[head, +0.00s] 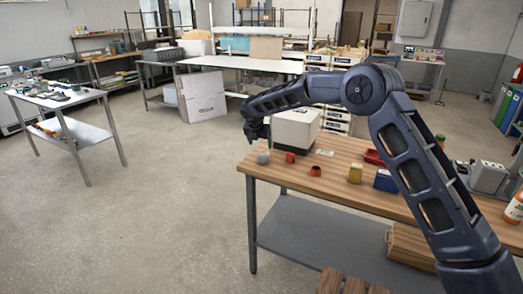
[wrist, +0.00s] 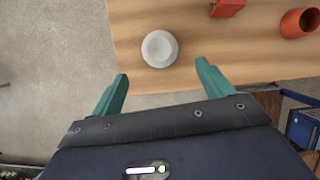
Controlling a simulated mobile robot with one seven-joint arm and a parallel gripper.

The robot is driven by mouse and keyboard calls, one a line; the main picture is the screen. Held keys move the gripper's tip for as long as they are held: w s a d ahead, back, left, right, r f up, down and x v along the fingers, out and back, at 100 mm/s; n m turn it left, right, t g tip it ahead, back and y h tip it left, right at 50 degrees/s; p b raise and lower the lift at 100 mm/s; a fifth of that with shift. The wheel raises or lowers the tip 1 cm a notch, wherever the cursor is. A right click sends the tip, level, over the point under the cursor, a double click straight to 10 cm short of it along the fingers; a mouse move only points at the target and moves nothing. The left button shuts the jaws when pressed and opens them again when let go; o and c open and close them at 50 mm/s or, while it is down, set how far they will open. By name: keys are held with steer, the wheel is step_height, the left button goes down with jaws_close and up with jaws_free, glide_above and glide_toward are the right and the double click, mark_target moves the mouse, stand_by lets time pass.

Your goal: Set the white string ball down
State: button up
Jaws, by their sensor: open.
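The white string ball (head: 263,157) sits on the wooden table top near its left end in the head view. It also shows as a pale round shape (wrist: 160,48) on the wood in the wrist view, just beyond the fingertips. My gripper (wrist: 162,69) is open and empty, its two teal fingers spread wide, with the ball ahead of the gap between them. In the head view my gripper (head: 256,138) points down above the ball. The wrist view shows no finger touching the ball.
The table (head: 333,190) also holds a red block (head: 290,158), an orange-red cup (head: 315,171), a yellow box (head: 355,173) and a blue box (head: 385,181). A white box (head: 295,131) stands behind the ball. The table's left edge is close to the ball.

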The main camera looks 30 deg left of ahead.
steer(key=shift+v, duration=1.05)
steer(key=w+d+r+m, duration=0.2)
steer(key=d+r+m, duration=0.3)
steer(key=d, duration=0.6)
steer(key=w+d+r+m, duration=0.25)
steer(key=d+r, duration=0.45)
steer(key=d, duration=0.4)
steer(key=w+d+r+m, duration=0.2)
steer(key=d+r+m, duration=0.2)
steer(key=d+r, duration=0.5)
steer(key=s+d+r+m+h, duration=0.15)
steer(key=s+d+m, duration=0.3)
steer(key=d, duration=0.75)
steer(key=s+d+r+m+y, duration=0.1)
steer(key=s+d+r+m, duration=0.3)
steer(key=d, duration=0.8)
steer(key=s+d+f+m, duration=0.2)
steer(key=s+d+m, duration=0.45)
steer(key=d, duration=0.55)
steer(key=s+d+f+m, duration=0.3)
steer(key=s+d+m, duration=0.2)
steer(key=s, duration=0.4)
steer(key=s+d+f+m, duration=0.4)
steer(key=s+d+m, duration=0.1)
steer(key=s, duration=0.4)
steer(key=shift+d, duration=0.3)
